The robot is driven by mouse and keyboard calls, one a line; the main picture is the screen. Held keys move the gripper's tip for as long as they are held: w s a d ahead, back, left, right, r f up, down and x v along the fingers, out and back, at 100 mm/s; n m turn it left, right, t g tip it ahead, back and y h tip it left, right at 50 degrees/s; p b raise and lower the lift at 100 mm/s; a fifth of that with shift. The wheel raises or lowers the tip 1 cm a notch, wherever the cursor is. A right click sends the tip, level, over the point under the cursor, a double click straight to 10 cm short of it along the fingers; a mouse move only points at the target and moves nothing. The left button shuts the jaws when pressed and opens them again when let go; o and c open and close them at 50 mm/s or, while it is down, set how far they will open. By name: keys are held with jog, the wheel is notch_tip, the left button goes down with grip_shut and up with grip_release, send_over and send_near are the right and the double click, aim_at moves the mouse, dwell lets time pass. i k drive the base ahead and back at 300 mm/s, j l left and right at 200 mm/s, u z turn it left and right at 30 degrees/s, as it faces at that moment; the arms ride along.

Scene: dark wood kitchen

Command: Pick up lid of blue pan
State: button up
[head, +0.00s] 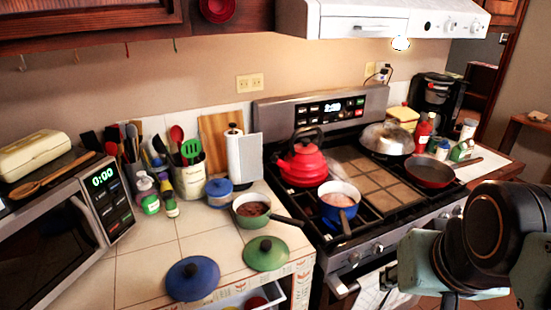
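A blue lid with a dark round knob (193,278) lies on the tiled counter near its front edge. A green lid (265,253) lies to its right and slightly farther back, close beside it. A blue pan (339,203) stands uncovered on the stove's front left, with its handle toward me and something reddish-brown inside. A green pan (254,209) with dark contents stands uncovered on the counter behind the green lid. My arm fills the lower right, in front of the stove and well right of the lids. I cannot make out my gripper's fingers.
A blue lidded pot (219,191) stands behind the lids. A red kettle (303,158), a silver-domed pan (387,138) and a dark skillet (430,171) are on the stove. A microwave (65,235) stands at left. An open drawer (277,294) juts out below the counter.

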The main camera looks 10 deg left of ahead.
aim_at(192, 278)
jog(key=u, duration=1.55)
jog(key=l, duration=0.3)
jog(key=i+l, duration=0.1)
jog(key=l, duration=0.2)
